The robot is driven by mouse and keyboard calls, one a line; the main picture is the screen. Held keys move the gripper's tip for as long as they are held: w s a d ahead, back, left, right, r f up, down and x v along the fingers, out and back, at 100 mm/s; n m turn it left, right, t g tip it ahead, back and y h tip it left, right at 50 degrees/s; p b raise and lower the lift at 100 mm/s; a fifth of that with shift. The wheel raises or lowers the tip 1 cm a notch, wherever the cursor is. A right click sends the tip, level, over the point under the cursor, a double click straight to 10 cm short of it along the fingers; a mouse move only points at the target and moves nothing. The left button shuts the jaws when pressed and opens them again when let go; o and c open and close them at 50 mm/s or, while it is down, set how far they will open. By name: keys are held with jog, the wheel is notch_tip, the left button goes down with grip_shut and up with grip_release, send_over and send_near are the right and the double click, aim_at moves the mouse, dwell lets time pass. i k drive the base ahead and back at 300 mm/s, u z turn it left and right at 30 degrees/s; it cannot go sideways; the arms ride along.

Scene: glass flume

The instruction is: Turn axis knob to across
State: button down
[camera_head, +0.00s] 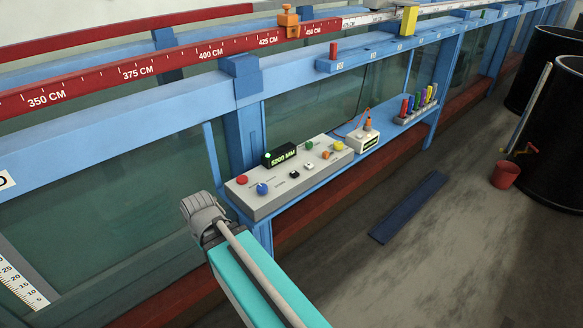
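A grey control box (290,195) sits on a blue shelf on the side of the flume. On its top are a round red button (242,180), a blue knob (262,189), two small black-and-white controls (294,175), and small green, orange and yellow controls towards the right end. The labels are too small to read, so I cannot tell for sure which control is the axis knob or which way it points. A black display (280,155) with green digits in MM stands at the back edge. My gripper's fingers do not show; a teal arm link of mine with a grey end is in front of the box.
A white meter box (364,140) and a rack of several coloured handles (416,106) stand further right on the shelf. The blue frame and the red scale rail (170,58) run behind. A dark blue plank (408,207) and a red bucket (505,175) are on the floor.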

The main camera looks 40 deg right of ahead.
aim_at(261, 188)
jog(key=k, duration=1.35)
jog(key=z, duration=0.5)
jog(key=i, duration=1.05)
jog(key=u, duration=0.05)
